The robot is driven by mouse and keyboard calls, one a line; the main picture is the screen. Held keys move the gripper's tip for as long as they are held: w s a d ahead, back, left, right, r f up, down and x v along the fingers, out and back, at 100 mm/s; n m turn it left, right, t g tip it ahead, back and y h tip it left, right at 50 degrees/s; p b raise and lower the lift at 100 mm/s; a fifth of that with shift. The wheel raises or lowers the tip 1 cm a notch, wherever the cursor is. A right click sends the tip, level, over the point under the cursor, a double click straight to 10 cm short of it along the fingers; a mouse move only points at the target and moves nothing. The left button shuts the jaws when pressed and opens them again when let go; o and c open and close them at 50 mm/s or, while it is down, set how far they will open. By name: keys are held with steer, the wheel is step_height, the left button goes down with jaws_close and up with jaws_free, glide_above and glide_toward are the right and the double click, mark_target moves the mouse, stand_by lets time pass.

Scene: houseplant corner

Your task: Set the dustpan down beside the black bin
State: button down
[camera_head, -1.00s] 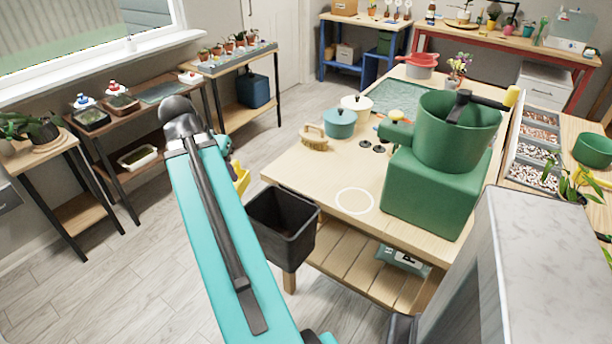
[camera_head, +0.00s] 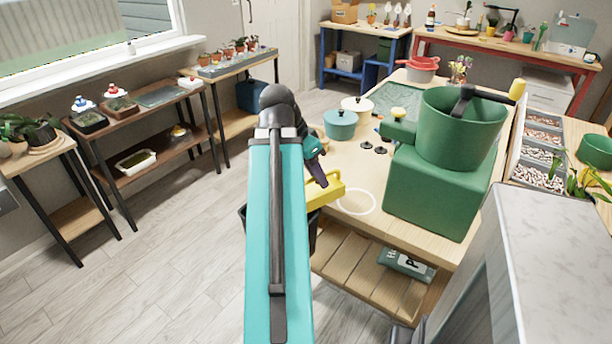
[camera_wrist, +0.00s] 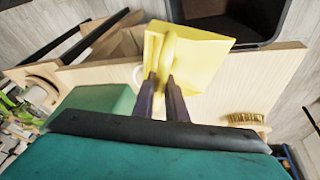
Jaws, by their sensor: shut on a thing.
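The yellow dustpan (camera_head: 328,190) is in my gripper (camera_head: 318,178), at the front left edge of the wooden table. In the wrist view the dustpan (camera_wrist: 205,55) hangs from its handle between my dark fingers (camera_wrist: 166,85), which are shut on it. It overlaps the table edge and part of the black bin's opening there; I cannot tell its exact height. The black bin (camera_head: 313,232) is at the table's left end, mostly hidden behind my arm. In the wrist view the bin (camera_wrist: 283,30) shows at the top, with no dustpan inside it.
A white ring (camera_head: 357,202) marks bare tabletop right of the dustpan. Pots (camera_head: 340,124) stand farther back.

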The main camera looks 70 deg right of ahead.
steer(key=shift+s, duration=0.25)
steer(key=shift+w+d+r+p, duration=0.15)
steer(key=shift+p, duration=0.55)
steer(key=shift+w+d+p, duration=0.1)
steer(key=shift+d+p, duration=0.15)
steer(key=shift+p, duration=0.5)
steer(key=p, duration=0.2)
steer(key=shift+w+d+p, duration=0.15)
steer(key=shift+d+p, duration=0.25)
steer(key=p, duration=0.4)
steer(key=shift+w+d, duration=0.25)
steer(key=shift+d, duration=0.15)
steer(key=w+d+f+p, duration=0.1)
steer(key=w+d+p, duration=0.1)
steer(key=w+d, duration=0.4)
steer(key=d, duration=0.5)
steer(key=shift+w+d+f, duration=0.2)
steer(key=shift+d+f, duration=0.15)
steer(key=shift+f, duration=0.05)
steer(key=shift+f+p, duration=0.15)
steer(key=shift+p, duration=0.2)
